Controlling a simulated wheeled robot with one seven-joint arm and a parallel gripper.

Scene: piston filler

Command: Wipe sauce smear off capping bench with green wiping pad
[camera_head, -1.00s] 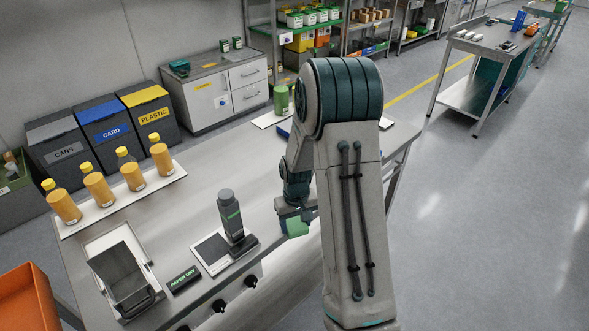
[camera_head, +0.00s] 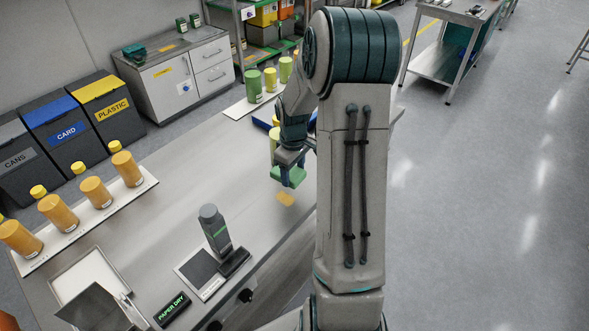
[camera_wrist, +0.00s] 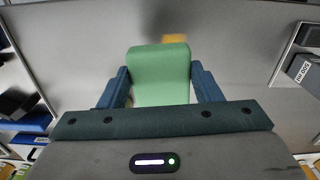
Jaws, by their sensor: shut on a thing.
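My gripper (camera_head: 287,165) is shut on the green wiping pad (camera_head: 290,177). In the wrist view the pad (camera_wrist: 159,75) sits between the two blue fingers. The sauce smear (camera_head: 286,199) is an orange-yellow patch on the steel capping bench (camera_head: 185,190), just in front of the pad in the head view. In the wrist view part of the smear (camera_wrist: 174,38) shows beyond the pad's far edge; the pad hides the rest. The pad seems to be a little above the bench, but I cannot tell whether it touches.
Several orange bottles (camera_head: 94,191) stand on a white board at the left. A grey dispenser (camera_head: 215,231) and a "PAPER DRY" sign (camera_head: 172,309) stand near the front edge. A blue tray (camera_head: 264,122) and green and yellow bottles are behind my gripper. The bench middle is clear.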

